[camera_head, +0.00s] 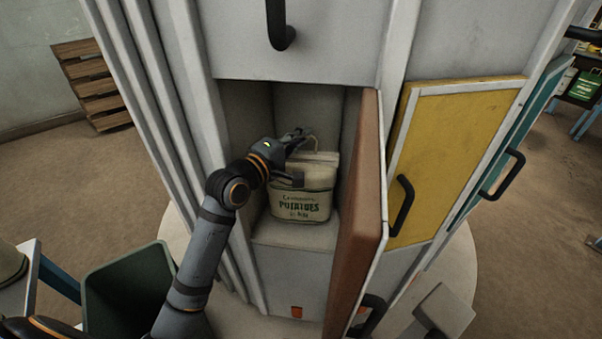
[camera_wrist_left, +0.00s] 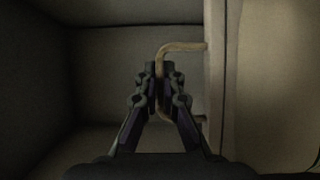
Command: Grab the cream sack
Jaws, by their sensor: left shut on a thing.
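My left gripper (camera_head: 298,158) reaches into the compartment at the sack's upper left. In the left wrist view its fingers (camera_wrist_left: 158,78) are shut on the sack's tan handle loop (camera_wrist_left: 185,47), which joins the cream sack (camera_wrist_left: 275,90) on the right. The sack appears to rest on the compartment floor. My right gripper is not in view.
The brown door (camera_head: 362,205) stands open close to the sack's right side. A yellow door (camera_head: 460,140) with a black handle is shut beside it. A dark green bin (camera_head: 125,285) stands at lower left. A wooden slatted rack (camera_head: 95,85) is at the far left.

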